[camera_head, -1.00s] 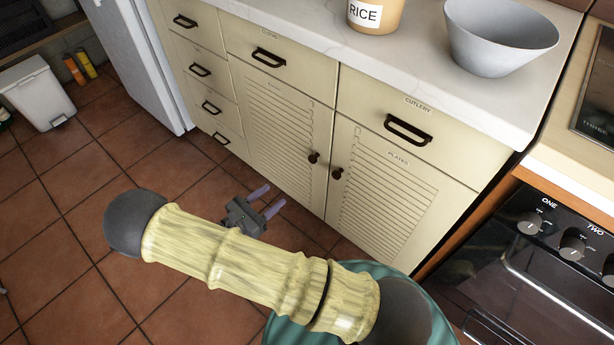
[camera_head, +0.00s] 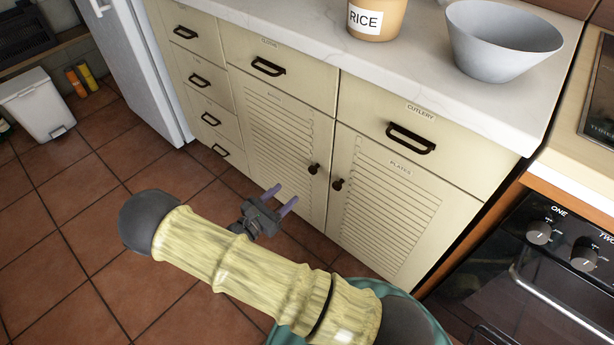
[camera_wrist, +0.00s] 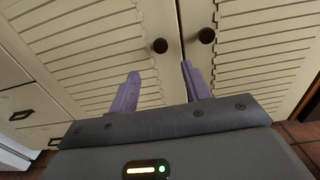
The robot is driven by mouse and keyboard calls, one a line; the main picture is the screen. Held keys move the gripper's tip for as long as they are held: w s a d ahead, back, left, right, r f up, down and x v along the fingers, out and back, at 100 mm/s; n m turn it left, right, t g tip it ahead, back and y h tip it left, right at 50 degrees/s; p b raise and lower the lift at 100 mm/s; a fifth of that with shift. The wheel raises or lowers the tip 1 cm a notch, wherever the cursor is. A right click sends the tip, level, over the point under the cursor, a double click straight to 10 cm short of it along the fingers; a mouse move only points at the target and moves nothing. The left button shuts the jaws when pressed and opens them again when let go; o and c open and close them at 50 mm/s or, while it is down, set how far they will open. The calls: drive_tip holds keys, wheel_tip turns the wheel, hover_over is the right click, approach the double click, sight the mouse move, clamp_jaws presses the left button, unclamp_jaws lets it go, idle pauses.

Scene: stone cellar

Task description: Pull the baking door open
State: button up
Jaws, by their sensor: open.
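The left louvred cabinet door (camera_head: 272,150) is cream and shut. A small label at its top is too small to read surely; the door to its right is marked PLATES. Its round dark knob (camera_head: 313,168) sits at its upper right edge and also shows in the wrist view (camera_wrist: 160,45). My gripper (camera_head: 283,195) is open and empty, its two purple fingers pointing toward the doors. It is in front of the left door, lower than the knob and apart from it. In the wrist view the knob lies beyond the fingertips, between their lines.
The PLATES door (camera_head: 385,210) is shut, its knob (camera_head: 338,184) close beside the left one. Drawers with bar handles sit above and left. A black oven (camera_head: 540,270) stands at right. A bowl (camera_head: 500,40) and rice jar (camera_head: 375,18) stand on the counter.

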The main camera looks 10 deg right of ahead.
sight(311, 171)
drive_tip(key=b+x, duration=0.2)
drive_tip(key=x, duration=0.8)
drive_tip(key=shift+w+d, duration=0.2)
drive_tip(key=shift+d, duration=0.1)
clamp_jaws()
